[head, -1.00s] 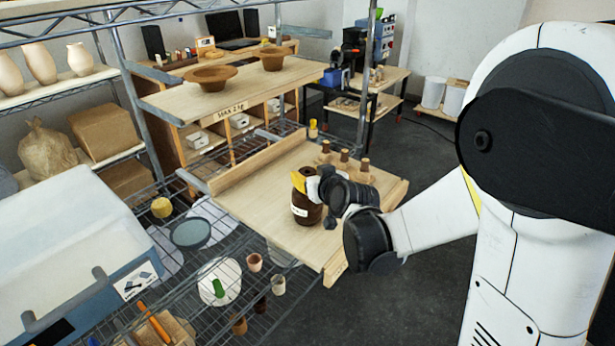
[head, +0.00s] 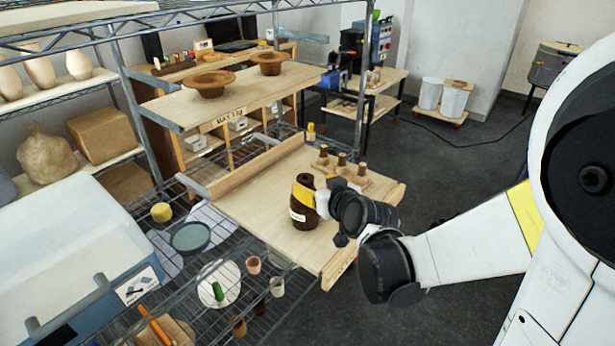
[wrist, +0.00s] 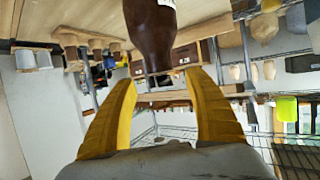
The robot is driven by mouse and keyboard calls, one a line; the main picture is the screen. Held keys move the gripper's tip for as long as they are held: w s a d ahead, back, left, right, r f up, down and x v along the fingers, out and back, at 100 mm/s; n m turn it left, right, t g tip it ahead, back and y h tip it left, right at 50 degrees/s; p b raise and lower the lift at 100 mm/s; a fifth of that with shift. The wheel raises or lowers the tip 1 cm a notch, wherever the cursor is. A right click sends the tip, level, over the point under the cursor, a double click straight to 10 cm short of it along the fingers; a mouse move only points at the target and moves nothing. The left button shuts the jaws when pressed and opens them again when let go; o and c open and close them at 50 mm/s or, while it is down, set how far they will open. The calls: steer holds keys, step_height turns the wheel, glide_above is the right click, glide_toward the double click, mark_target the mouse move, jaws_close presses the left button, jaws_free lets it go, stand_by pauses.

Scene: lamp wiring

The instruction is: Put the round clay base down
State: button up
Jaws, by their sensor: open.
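The round clay base (head: 305,212) is dark brown with a white label and stands upright on the wooden shelf board (head: 252,206) in the head view. My gripper (head: 317,199) is at its right side, with yellow fingers level with its upper half; part of the base is hidden behind them. In the wrist view the base (wrist: 152,32) appears inverted at top centre, beyond the fingertips. The yellow fingers of my gripper (wrist: 160,82) are spread wide there, with a gap on each side of the narrow end of the base.
Several brown-topped pegs (head: 342,160) stand on a small wooden piece behind the base. Two brown bowls (head: 208,84) (head: 270,63) sit on the upper shelf. The board is clear left of the base.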

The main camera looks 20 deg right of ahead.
steer(key=s+r+g, duration=0.1)
steer(key=s+g, duration=0.2)
steer(key=s, duration=0.9)
steer(key=s+r+m+g+h+p, duration=0.1)
steer(key=s+g, duration=0.2)
steer(key=s, duration=0.8)
steer(key=shift+s+a+r+g, duration=0.25)
steer(key=shift+s+g, duration=0.05)
steer(key=shift+s, duration=0.1)
